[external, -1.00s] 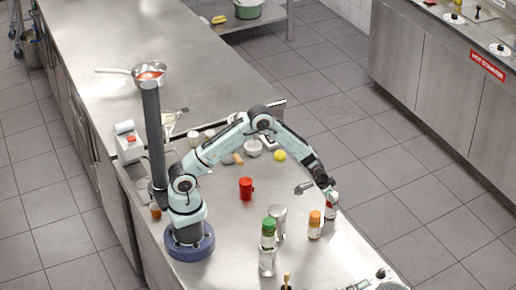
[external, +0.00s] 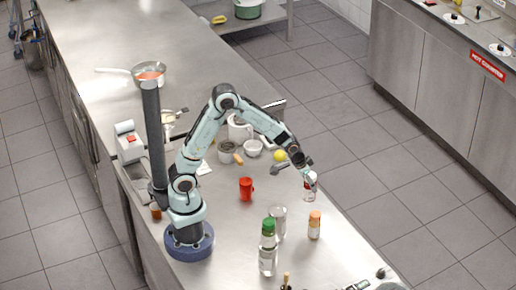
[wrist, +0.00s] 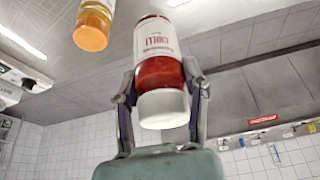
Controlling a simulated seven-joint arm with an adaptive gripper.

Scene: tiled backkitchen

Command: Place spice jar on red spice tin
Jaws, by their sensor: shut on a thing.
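The spice jar (external: 310,184) has a white label, red contents and a white cap. In the wrist view the jar (wrist: 160,62) shows a label that reads like "CHILI". My gripper (external: 309,174) is shut on it, with one finger on each side near the cap; the fingers also show in the wrist view (wrist: 160,85). The jar is held above the right side of the steel counter. The red spice tin (external: 246,189) stands upright on the counter, to the left of my gripper and apart from it. Its top looks clear. The tin is not visible in the wrist view.
An orange-capped jar (external: 314,225), a clear glass or metallic container (external: 278,222) and a green-capped bottle (external: 268,249) stand toward the front. A yellow ball (external: 280,156) and a white bowl (external: 253,147) lie behind. Bare counter surrounds the red tin.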

